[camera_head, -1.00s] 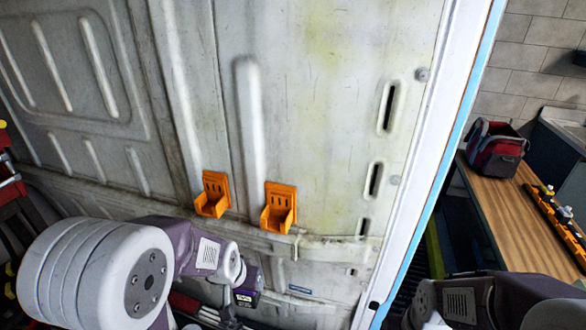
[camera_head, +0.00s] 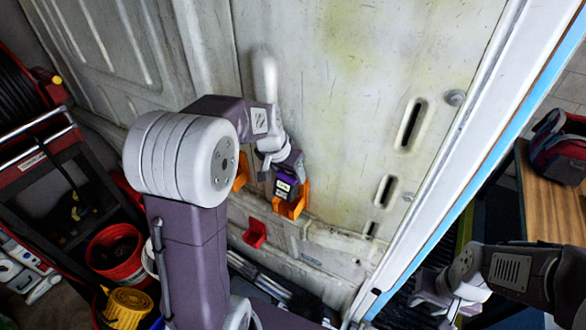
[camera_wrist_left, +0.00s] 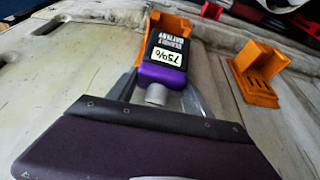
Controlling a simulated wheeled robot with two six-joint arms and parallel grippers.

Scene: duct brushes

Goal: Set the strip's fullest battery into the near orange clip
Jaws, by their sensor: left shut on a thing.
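A purple and black battery (camera_head: 287,187) with a white label is in my left gripper (camera_head: 283,178). In the left wrist view the battery (camera_wrist_left: 163,74) shows "75%" upside down, between my two fingers. Its far end is at the right-hand orange clip (camera_head: 292,207), which also shows in the wrist view (camera_wrist_left: 176,24). The clip's walls overlap that end; I cannot tell how deep it sits. The other orange clip (camera_head: 241,173) is empty in the wrist view (camera_wrist_left: 257,80). My right gripper (camera_head: 436,299) is low at the right, its fingers unclear. The strip is out of view.
A red holder (camera_head: 255,233) is on the wall below the clips. A red tool cart (camera_head: 45,160) and red bucket (camera_head: 116,255) stand at the left. The van's door edge (camera_head: 470,150) rises at the right, with a wooden bench (camera_head: 548,195) beyond.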

